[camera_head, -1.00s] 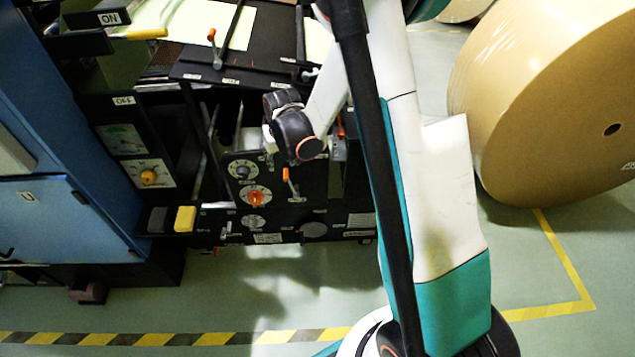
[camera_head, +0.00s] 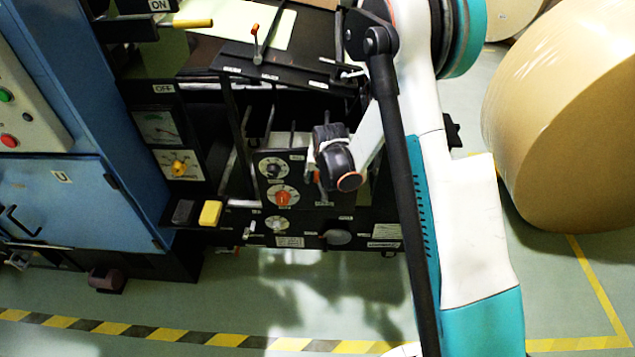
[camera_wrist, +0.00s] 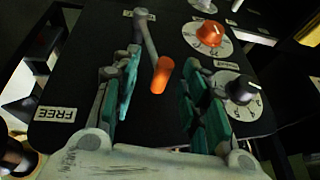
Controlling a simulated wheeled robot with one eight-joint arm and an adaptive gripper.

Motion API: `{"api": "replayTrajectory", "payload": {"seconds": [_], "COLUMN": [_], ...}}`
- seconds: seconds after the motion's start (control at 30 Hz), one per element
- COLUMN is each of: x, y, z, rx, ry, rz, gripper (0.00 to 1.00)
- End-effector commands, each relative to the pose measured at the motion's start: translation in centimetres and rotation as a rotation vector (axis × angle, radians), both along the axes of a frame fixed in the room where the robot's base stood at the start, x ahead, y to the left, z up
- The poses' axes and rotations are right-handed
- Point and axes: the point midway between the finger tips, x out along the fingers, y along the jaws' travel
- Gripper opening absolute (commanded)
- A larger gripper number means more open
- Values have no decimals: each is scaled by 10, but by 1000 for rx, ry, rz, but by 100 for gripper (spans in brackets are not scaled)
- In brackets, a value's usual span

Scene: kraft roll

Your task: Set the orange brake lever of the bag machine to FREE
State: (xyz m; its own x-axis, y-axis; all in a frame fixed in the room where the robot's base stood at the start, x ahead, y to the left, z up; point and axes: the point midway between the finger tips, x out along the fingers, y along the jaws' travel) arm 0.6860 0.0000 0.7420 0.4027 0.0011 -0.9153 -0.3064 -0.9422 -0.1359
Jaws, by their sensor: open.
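The brake lever has a grey arm and an orange grip (camera_wrist: 162,75); it shows in the wrist view on a black panel. Its arm runs from a pivot near the top down to the grip, which leans right. A FREE label (camera_wrist: 55,113) is at the panel's lower left. My gripper (camera_wrist: 164,82) is open, with green-padded fingers on both sides of the grip; gaps show, and contact is not evident. In the head view my wrist covers most of the lever; a bit of orange (camera_head: 317,178) shows beside it.
An orange dial (camera_wrist: 209,34) and a black dial (camera_wrist: 240,90) sit right of the lever in the wrist view. Another orange-tipped lever (camera_head: 255,30) stands on the machine top. A blue cabinet (camera_head: 75,200) is left, a large kraft roll (camera_head: 570,120) right. Floor in front is clear.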

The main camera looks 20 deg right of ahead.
Motion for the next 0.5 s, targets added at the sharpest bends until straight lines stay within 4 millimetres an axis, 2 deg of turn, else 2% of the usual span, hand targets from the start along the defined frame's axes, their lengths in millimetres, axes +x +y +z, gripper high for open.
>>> {"api": "replayTrajectory", "payload": {"seconds": [0.03, 0.2, 0.5], "x": [3, 9, 11], "y": [0, 0, 0], "z": [-9, -22, -26], "rx": [0, 0, 0], "ry": [0, 0, 0], "rz": [0, 0, 0], "gripper": [41, 41, 41]}}
